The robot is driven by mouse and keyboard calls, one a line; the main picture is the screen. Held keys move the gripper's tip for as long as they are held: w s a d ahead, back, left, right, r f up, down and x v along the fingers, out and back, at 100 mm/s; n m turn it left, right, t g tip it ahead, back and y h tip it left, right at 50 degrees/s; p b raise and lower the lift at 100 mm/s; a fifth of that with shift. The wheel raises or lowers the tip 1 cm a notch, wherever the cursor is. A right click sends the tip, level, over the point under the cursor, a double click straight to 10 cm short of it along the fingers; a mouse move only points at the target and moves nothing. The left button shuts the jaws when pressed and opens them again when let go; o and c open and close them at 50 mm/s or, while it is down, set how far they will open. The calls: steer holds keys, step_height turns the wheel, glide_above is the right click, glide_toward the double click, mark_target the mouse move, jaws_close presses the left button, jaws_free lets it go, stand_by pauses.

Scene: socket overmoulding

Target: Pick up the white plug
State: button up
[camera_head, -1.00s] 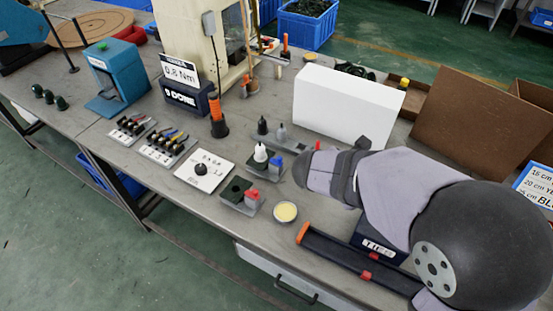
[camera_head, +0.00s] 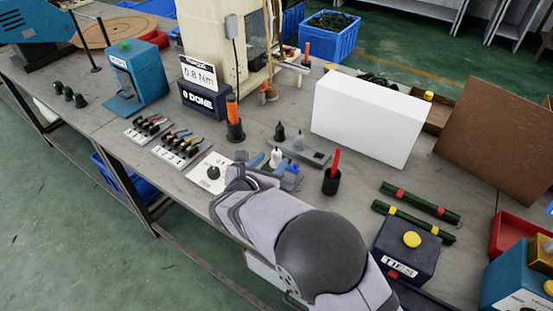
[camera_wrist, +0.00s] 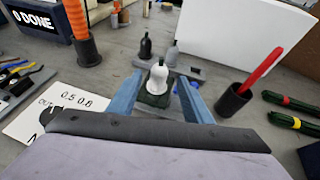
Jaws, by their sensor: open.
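The white plug (camera_head: 276,156) stands upright on a small dark green block; it shows clearly in the wrist view (camera_wrist: 158,77), with the green block (camera_wrist: 154,99) under it. My gripper (camera_wrist: 160,84) is open, with one blue finger to the left of the plug and one to the right. Gaps show between the fingers and the plug in the wrist view. In the head view my gripper (camera_head: 274,164) is at the plug, and my wrist hides part of the block and the table there.
A dark plug (camera_wrist: 145,48) and a grey plug (camera_wrist: 172,55) stand on a grey holder behind. A black cup with a red stick (camera_head: 332,178) is to the right. A white card with a black part (camera_head: 212,173) is to the left. A large white box (camera_head: 366,118) stands behind.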

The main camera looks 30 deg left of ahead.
mark_target(275, 157)
steer(key=shift+p+x, duration=0.75)
steer(key=shift+x, duration=2)
steer(key=shift+a+r, duration=0.1)
steer(key=shift+r, duration=0.1)
steer(key=c, duration=1.1)
